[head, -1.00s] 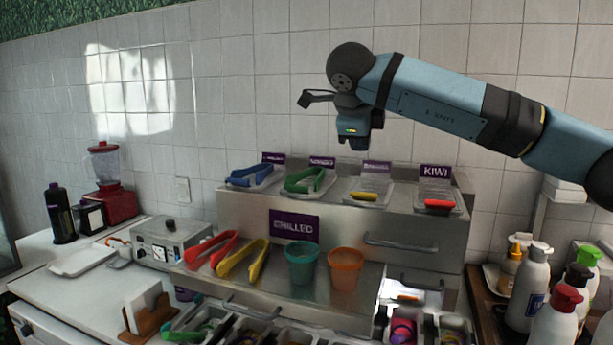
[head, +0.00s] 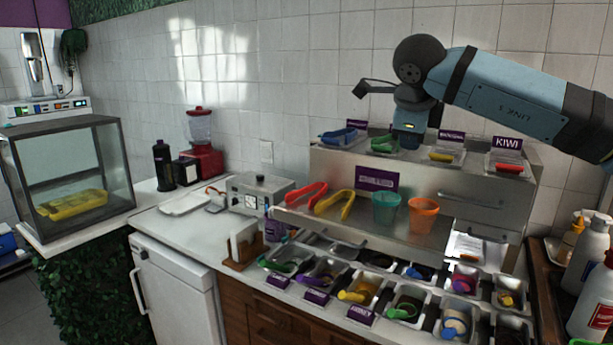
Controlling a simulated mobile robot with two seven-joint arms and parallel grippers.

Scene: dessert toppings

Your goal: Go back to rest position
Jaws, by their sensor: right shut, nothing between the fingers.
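My right gripper (head: 408,138) hangs from the blue right arm, which comes in from the right in the head view. It points down in front of the upper tier of the steel topping counter (head: 340,172). It is shut and empty. It covers part of the upper tray row, near the tray with green tongs (head: 384,144). My left gripper is not in view.
Red tongs (head: 306,195), yellow tongs (head: 334,204), a teal cup (head: 386,208) and an orange cup (head: 422,215) stand on the middle shelf. Bottles (head: 588,262) stand at the right edge. A glass case (head: 70,175) and a red blender (head: 202,150) are at left.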

